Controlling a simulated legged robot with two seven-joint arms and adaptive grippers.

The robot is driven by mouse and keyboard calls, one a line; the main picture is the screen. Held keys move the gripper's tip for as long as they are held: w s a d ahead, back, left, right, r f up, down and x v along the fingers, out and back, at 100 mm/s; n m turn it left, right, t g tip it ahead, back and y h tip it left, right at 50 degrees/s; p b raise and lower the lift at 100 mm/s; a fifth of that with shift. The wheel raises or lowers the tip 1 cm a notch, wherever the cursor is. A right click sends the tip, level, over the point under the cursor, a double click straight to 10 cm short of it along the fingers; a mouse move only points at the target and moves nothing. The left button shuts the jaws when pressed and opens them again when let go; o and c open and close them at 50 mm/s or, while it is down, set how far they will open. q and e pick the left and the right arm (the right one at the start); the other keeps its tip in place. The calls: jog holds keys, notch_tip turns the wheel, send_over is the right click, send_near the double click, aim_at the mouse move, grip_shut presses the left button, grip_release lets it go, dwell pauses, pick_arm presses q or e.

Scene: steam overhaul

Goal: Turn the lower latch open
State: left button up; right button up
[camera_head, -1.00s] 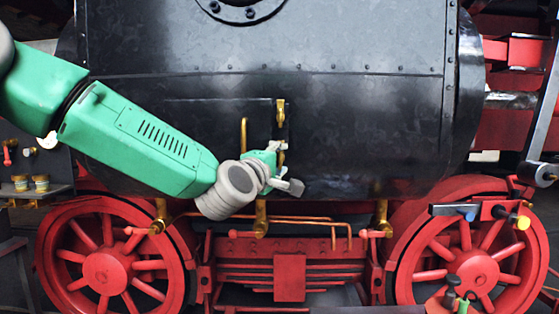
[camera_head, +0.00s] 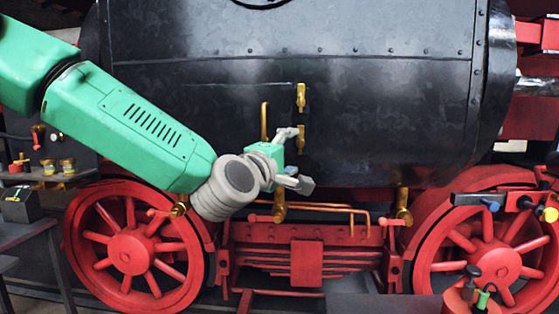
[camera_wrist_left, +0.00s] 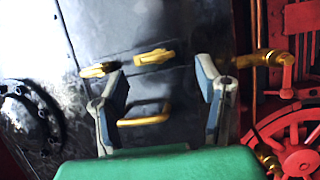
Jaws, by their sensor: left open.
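The brass lower latch (camera_head: 302,139) sits on the black boiler side below the upper latch (camera_head: 301,97). In the left wrist view the lower latch (camera_wrist_left: 154,57) lies right of the upper latch (camera_wrist_left: 98,70). My left gripper (camera_head: 293,160) is open and empty, just below and left of the lower latch in the head view. In the left wrist view the lower latch appears in the gap between the fingertips (camera_wrist_left: 160,80), a little beyond them. Contact does not show. My right gripper is not in view.
A brass handle (camera_head: 264,120) stands left of the latches, and shows between the fingers in the wrist view (camera_wrist_left: 145,116). A side bench (camera_head: 45,230) stands at left.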

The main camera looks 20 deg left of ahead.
pick_arm(q)
jog(key=s, duration=0.6)
jog(key=shift+a+f, duration=0.35)
jog(key=shift+a, duration=0.1)
jog(key=shift+s, duration=0.1)
jog(key=s+f+m+g+b, duration=0.1)
jog(key=s+f+m+g, duration=0.15)
jog(key=f, duration=0.95)
jog(key=s+f+m+g+b, duration=0.1)
jog(key=s+f+m+g, duration=0.15)
jog(key=f, duration=0.95)
jog(key=s+f+m+g+b, duration=0.1)
jog(key=s+f+m+g, duration=0.15)
jog(key=f, duration=0.95)
jog(key=s+a+f+m+g+b, duration=0.1)
jog(key=s+a+f+m+g, duration=0.1)
jog(key=s+f, duration=0.6)
jog(key=s+a+f+m+g+y+b, duration=0.1)
jog(key=s+f+m+g, duration=0.3)
jog(key=s+f, duration=0.4)
jog(key=s+a+f+m+g+y+b, duration=0.1)
jog(key=s+a+f+m+g, duration=0.2)
jog(key=s+f, duration=0.5)
jog(key=s+a+g, duration=0.1)
jog(key=s, duration=0.3)
jog(key=shift+f, duration=0.2)
jog(key=shift+d+g, duration=0.1)
jog(key=shift+g, duration=0.15)
